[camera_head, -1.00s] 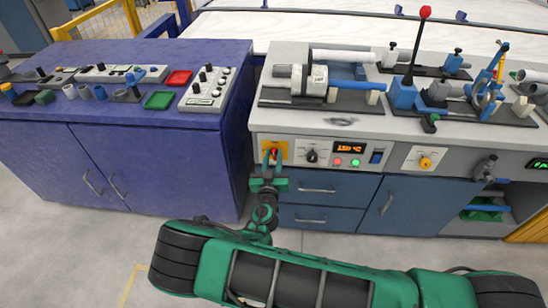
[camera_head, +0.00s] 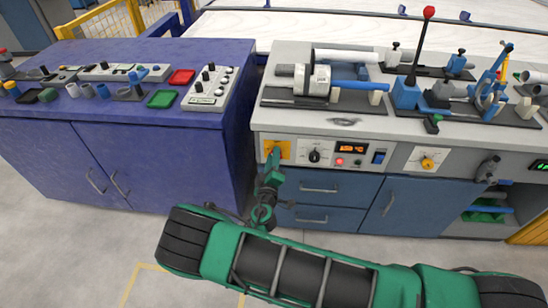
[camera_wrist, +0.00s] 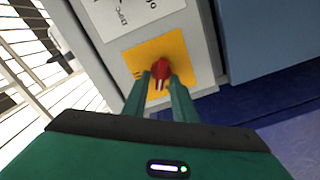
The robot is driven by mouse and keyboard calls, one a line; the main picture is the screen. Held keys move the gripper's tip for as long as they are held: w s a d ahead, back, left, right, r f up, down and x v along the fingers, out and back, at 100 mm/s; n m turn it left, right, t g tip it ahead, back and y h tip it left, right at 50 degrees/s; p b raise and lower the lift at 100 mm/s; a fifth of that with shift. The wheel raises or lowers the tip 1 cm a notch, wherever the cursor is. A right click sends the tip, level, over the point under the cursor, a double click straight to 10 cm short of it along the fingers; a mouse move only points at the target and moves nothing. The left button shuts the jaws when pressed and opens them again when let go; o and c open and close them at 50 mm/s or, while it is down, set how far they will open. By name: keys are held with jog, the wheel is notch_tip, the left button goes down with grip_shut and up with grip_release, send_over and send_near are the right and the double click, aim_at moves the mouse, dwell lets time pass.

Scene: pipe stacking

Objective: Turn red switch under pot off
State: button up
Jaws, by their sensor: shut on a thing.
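The red switch (camera_wrist: 160,72) sits on a yellow plate (camera_wrist: 172,52) on the panel front. In the wrist view it lies between the two green fingertips of my gripper (camera_wrist: 161,80), which is shut on it. In the head view my gripper (camera_head: 273,160) reaches up to the yellow plate (camera_head: 284,148) at the left end of the grey bench front, and its fingers hide the switch. My gripper looks rolled relative to the panel, which appears tilted in the wrist view. No pot can be made out.
Right of the plate are a black knob (camera_head: 314,155), a lit orange display (camera_head: 352,148), small round lights and a blue switch (camera_head: 379,156). Blue drawers (camera_head: 320,188) lie below. A purple cabinet (camera_head: 150,165) stands to the left.

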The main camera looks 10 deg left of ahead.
jog(key=n, duration=0.5)
jog(key=shift+s+a+f+n, duration=0.1)
jog(key=shift+a+f+n, duration=0.15)
jog(key=shift+f+n, duration=0.15)
jog(key=shift+f, duration=0.1)
dwell(0.3)
jog(key=o, duration=0.7)
jog(key=shift+c, duration=0.2)
jog(key=s, duration=1)
jog(key=shift+s, duration=0.3)
